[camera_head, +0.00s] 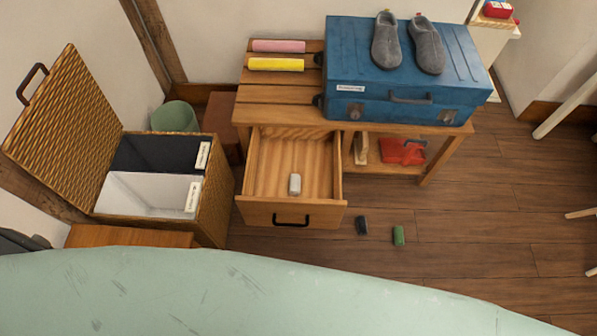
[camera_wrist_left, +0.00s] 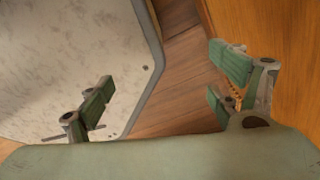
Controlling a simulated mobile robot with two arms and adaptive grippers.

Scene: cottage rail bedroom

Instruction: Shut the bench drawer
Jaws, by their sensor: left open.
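The wooden bench (camera_head: 270,115) stands against the wall with its drawer (camera_head: 260,170) pulled out toward me. The drawer front (camera_head: 265,212) carries a black bar handle (camera_head: 291,220). A small pale grey block (camera_head: 294,184) lies inside the drawer, toward its front. In the left wrist view my left gripper (camera_wrist_left: 160,75) is open, its green-padded fingers wide apart with nothing between them. My left gripper's fingers do not show in the head view, and my right gripper is in neither view.
An open-lidded wicker hamper (camera_head: 215,200) stands left of the drawer. A dark block (camera_head: 362,225) and a green block (camera_head: 398,236) lie on the floor to its right. A blue suitcase (camera_head: 400,100) with grey shoes on top sits on the bench. Floor at right is mostly clear.

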